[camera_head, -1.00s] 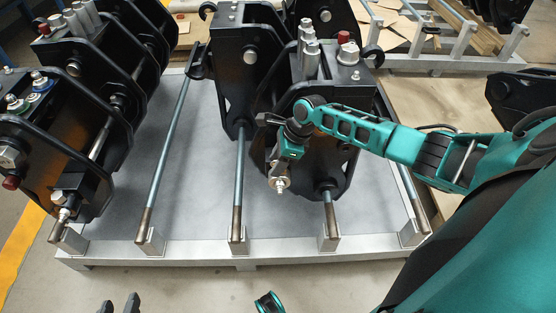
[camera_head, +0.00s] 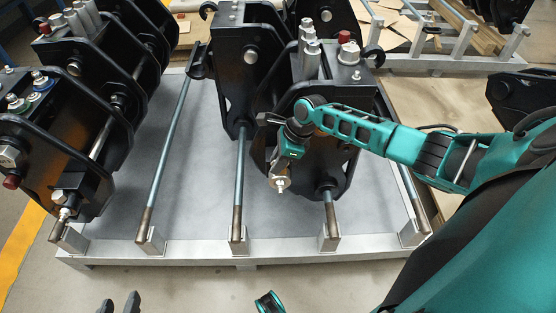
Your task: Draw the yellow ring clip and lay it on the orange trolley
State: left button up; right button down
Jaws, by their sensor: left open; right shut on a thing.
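My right gripper (camera_head: 280,184) is in front of the black quick coupler (camera_head: 340,95) right of centre, its jaws pointing toward the picture's bottom. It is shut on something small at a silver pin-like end. The fingers hide most of it, and I cannot make out a clear yellow ring there. My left gripper (camera_head: 119,304) shows only as two dark fingertips at the bottom edge, apart and empty. The orange trolley is not in view.
The coupler stands on a grey metal rack (camera_head: 190,247) with long steel bars and upright end posts. More black couplers (camera_head: 85,130) stand at the left. A second rack (camera_head: 440,62) with wooden boards is at the back right. Floor is clear in front.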

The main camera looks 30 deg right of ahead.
jog(key=shift+r, duration=0.15)
jog(key=shift+r+p, duration=1.35)
jog(key=shift+p, duration=0.45)
jog(key=shift+r+p, duration=1.6)
jog(key=shift+p, duration=0.35)
jog(key=shift+r, duration=0.15)
jog(key=shift+r+p, duration=0.5)
jog(key=shift+p, duration=0.35)
jog(key=shift+r+p, duration=0.55)
jog(key=shift+p, duration=0.15)
